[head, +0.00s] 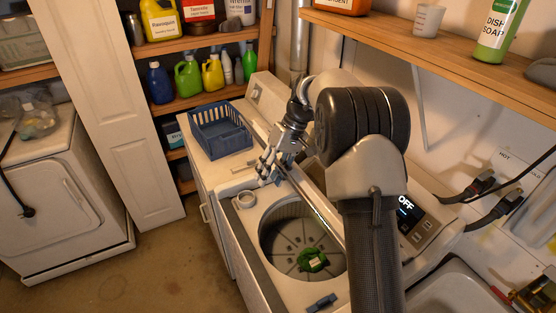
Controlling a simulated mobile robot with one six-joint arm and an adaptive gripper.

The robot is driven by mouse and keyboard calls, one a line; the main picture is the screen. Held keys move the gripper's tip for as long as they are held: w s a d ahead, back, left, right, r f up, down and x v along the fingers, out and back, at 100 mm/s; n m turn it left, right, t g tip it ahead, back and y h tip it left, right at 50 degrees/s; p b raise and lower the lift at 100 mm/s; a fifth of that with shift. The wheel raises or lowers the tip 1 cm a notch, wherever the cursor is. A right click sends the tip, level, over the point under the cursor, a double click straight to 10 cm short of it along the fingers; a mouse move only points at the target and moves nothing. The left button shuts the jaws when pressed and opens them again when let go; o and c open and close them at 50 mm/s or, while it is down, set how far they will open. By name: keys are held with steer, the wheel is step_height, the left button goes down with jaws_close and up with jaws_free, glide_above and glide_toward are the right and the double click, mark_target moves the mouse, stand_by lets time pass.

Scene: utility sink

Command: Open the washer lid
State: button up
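The top-loading washer (225,222) stands below my arm, and its round drum (275,245) is uncovered. A green item with a pale label (312,260) lies in the drum. The washer lid (318,205) appears raised, seen nearly edge-on as a long slanting edge behind the opening; my arm hides much of it. My gripper (266,172) is over the far end of the opening, beside the lid's far end, fingers pointing down. I cannot tell whether it touches the lid or how far the fingers are apart.
A blue basket (221,130) stands on the neighbouring white machine. A wooden shelf (450,70) with bottles overhangs at right. A sink (458,290) is at lower right. Floor is free at left.

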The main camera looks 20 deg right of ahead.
steer(key=d+f+p+v, duration=0.1)
steer(key=d+p+v, duration=0.1)
steer(key=p+v, duration=1.3)
steer(key=shift+w+v, duration=0.2)
steer(key=shift+v, duration=2.2)
